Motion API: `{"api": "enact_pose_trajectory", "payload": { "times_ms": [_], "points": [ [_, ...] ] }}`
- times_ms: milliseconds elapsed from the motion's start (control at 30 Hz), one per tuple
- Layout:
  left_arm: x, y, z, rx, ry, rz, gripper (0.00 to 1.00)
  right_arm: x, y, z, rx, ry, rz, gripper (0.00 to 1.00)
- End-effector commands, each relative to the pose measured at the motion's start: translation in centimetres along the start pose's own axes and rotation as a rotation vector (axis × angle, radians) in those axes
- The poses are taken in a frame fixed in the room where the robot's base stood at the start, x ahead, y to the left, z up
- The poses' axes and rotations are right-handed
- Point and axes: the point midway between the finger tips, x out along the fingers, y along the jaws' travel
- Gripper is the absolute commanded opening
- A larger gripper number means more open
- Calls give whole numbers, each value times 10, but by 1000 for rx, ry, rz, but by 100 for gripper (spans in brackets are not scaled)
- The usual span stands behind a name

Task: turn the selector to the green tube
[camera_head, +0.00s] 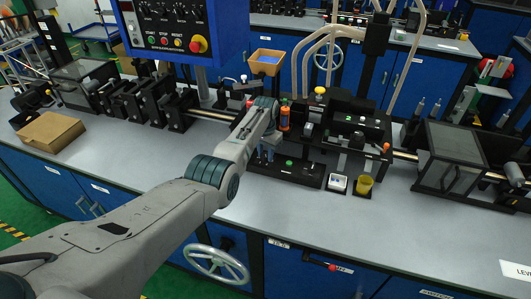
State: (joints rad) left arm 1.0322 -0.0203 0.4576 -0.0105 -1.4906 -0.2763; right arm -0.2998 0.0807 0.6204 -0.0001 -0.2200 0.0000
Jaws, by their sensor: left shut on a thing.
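My left arm comes in from the lower left, and its gripper (266,155) points down at the left part of a low black base plate (300,179) on the bench. The gripper is shut on the selector, which its own fingers and wrist mostly hide. Which way the selector points cannot be told. A small green part (289,163) shows on the plate just right of the fingers; I cannot tell if it is the green tube. An orange bottle-like part (284,117) stands right behind the gripper. My right gripper is not in view.
A yellow cup (363,185) and a small white tray (338,183) stand right of the plate. A black machine (352,135) with pale curved pipes rises behind. A cardboard box (50,131) lies at left. A control panel (180,30) hangs above. The bench front is clear.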

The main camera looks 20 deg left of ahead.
Motion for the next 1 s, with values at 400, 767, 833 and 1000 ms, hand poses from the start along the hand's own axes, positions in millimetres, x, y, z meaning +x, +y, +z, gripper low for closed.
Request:
{"api": "enact_pose_trajectory", "payload": {
  "times_ms": [400, 767, 833, 1000],
  "points": [
    [-2, -1, -1, 1, 3, -1, 50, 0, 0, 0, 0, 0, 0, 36],
    [-5, 0, -1, 1, 2, -1, 50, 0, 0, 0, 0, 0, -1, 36],
    [-11, 0, -1, 1, 3, -1, 50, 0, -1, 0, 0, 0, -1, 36],
    [-39, 0, -2, 1, 7, -2, 50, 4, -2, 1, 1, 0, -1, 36]
  ]
}}
